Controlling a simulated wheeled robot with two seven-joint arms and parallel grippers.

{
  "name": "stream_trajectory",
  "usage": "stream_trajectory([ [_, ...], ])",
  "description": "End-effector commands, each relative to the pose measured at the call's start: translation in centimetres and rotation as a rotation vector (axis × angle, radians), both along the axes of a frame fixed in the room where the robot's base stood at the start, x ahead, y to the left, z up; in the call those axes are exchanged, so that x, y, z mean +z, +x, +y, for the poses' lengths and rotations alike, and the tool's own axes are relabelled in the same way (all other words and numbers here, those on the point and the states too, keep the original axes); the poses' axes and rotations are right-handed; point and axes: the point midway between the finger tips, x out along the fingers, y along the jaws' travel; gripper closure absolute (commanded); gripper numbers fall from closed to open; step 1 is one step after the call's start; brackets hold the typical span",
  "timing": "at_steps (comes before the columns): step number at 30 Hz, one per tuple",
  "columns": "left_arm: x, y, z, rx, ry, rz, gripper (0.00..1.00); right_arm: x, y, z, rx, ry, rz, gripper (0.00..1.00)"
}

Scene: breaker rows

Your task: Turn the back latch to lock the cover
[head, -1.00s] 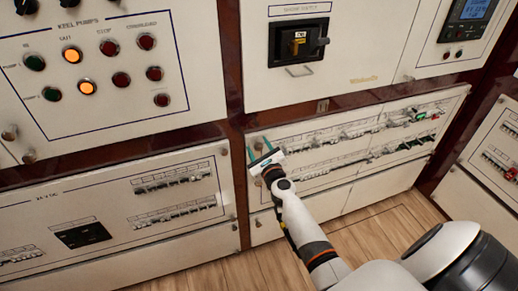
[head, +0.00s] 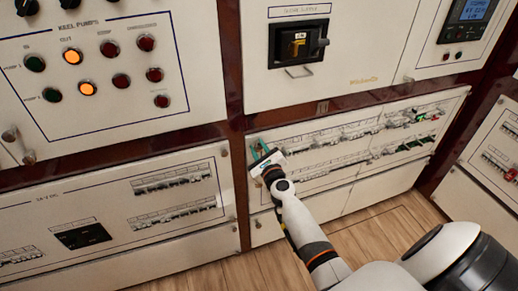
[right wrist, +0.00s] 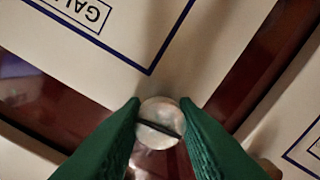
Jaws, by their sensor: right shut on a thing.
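My right gripper (head: 256,146) is at the upper left corner of the white breaker panel cover (head: 335,172) in the head view. Its green fingers are shut on a small round metal latch (right wrist: 159,122) with a dark slot across its face. In the right wrist view, the latch sits between the two fingertips (right wrist: 160,115), its slot running slightly diagonally. The fingers hide most of the latch in the head view. I cannot tell from the slot whether it is locked. My left gripper is not in view.
Rows of breakers (head: 320,140) lie right of the gripper. Another breaker panel (head: 110,205) is at left, with a pump panel (head: 95,70) above it. A black rotary switch (head: 298,43) with a protruding handle is above the gripper. The wood floor (head: 370,240) is clear.

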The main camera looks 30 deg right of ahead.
Motion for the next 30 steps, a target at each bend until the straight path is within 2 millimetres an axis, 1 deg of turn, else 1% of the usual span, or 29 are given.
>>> stream_trajectory([
  [17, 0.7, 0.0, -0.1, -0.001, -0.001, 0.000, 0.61, 0.0, 0.0, 0.1, 0.002, -0.499, 0.121, 0.96],
  [30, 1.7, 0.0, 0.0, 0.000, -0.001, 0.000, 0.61, 0.0, 0.0, 0.0, 0.001, -0.905, 0.219, 0.96],
])
